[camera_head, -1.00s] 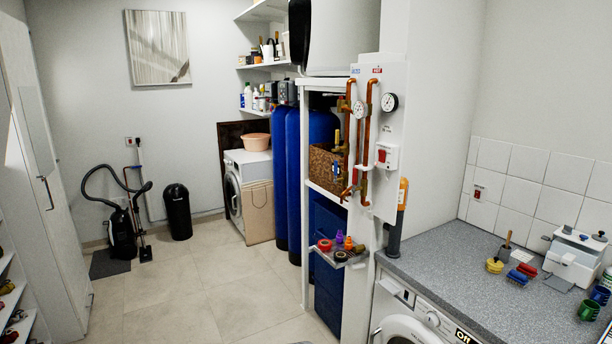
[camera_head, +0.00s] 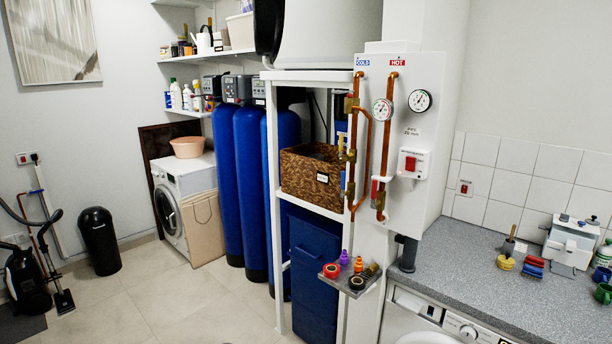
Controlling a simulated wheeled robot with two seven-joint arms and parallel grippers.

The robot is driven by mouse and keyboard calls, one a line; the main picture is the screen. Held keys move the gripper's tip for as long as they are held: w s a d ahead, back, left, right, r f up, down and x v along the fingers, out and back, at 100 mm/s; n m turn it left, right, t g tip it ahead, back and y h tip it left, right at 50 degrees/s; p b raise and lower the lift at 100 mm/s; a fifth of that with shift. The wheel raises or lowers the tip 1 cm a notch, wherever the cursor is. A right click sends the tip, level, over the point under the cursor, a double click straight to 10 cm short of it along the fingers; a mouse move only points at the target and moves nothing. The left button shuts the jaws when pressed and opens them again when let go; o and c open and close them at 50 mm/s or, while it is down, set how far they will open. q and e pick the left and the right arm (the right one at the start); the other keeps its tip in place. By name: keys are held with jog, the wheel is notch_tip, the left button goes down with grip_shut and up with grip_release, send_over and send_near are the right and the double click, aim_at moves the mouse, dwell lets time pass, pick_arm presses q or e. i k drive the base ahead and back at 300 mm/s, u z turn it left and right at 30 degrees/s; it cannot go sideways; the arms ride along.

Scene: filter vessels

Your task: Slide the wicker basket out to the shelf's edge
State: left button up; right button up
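The brown wicker basket (camera_head: 306,181) stands upright on a white shelf (camera_head: 312,205) inside a white frame, in the middle of the head view. A small white label shows on its front face. The right side of the basket is partly hidden behind copper pipes and a valve. Neither of my grippers is in view, and nothing touches the basket from the front.
Copper pipes (camera_head: 361,150) run down just right of the basket. A small ledge (camera_head: 350,283) with several fittings juts out below. Tall blue vessels (camera_head: 249,185) stand left of the frame. A grey worktop (camera_head: 470,280) is at right.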

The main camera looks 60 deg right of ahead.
aim_at(315, 182)
jog(key=z, duration=0.45)
jog(key=i, duration=1.7)
jog(key=z, duration=1.9)
jog(key=i, duration=0.75)
jog(key=z, duration=0.6)
